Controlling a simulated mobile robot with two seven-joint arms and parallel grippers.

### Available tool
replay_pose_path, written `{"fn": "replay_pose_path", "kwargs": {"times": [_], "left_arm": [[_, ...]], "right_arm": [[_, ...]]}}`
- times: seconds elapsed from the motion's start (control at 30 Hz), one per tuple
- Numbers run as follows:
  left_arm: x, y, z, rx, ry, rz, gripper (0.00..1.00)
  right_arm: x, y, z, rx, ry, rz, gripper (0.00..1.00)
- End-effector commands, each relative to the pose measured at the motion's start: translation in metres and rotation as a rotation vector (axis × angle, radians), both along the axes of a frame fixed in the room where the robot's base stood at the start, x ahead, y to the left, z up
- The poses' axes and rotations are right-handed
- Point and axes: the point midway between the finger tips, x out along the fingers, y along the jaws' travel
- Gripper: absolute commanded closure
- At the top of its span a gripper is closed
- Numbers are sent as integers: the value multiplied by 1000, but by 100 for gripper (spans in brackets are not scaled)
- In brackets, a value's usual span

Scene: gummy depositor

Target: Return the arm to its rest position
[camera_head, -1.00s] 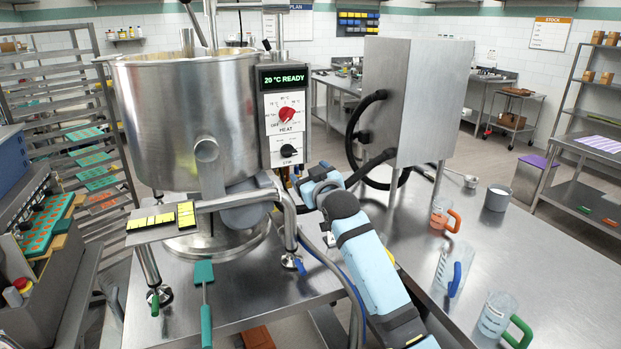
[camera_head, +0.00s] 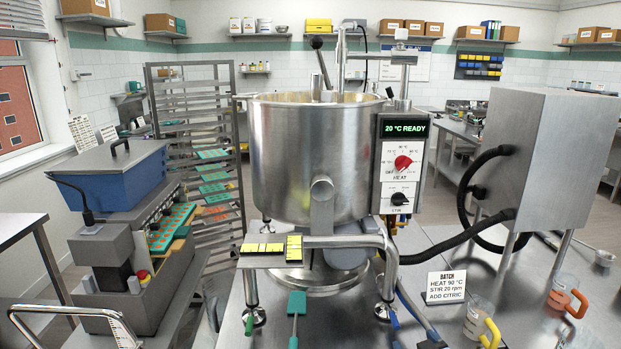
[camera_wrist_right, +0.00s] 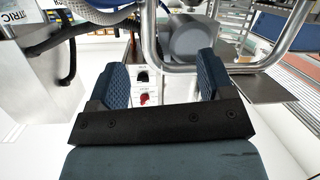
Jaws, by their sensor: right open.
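My right gripper (camera_wrist_right: 163,82) shows in the right wrist view with its two blue ridged fingers wide apart and nothing between them. Beyond the gap are the kettle's control panel, with the red heat knob (camera_wrist_right: 145,98) and the black stir knob (camera_wrist_right: 143,76), and a steel pipe. The fingers look apart from the knobs. In the head view, the right arm no longer covers the table, and I cannot make out the gripper clearly at the bottom edge. My left gripper is not in view.
The steel kettle (camera_head: 300,160) stands in the middle, its display (camera_head: 405,127) reading 20 °C READY. A steel cabinet (camera_head: 555,150) with black hoses is at right. A batch card (camera_head: 445,287) and handled jugs (camera_head: 480,318) stand on the table. The blue-topped depositor (camera_head: 120,180) is at left.

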Motion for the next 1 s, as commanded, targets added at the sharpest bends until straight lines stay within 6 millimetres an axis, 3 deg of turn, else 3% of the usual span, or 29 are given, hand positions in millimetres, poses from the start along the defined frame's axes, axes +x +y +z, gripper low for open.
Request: {"fn": "replay_pose_path", "kwargs": {"times": [0.03, 0.2, 0.4, 0.5, 0.67, 1.0], "left_arm": [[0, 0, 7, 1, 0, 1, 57], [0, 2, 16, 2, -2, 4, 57], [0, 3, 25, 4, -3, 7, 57], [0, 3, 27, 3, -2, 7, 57], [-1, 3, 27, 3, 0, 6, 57], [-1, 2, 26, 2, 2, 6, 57]], "right_arm": [[-32, 4, -23, 9, 45, 10, 26], [-134, 20, -85, 49, 171, 41, 26], [-243, 34, -122, 99, 297, 66, 26], [-277, 39, -129, 118, 336, 70, 26], [-301, 42, -133, 131, 360, 74, 26], [-301, 42, -134, 131, 361, 74, 26]]}}
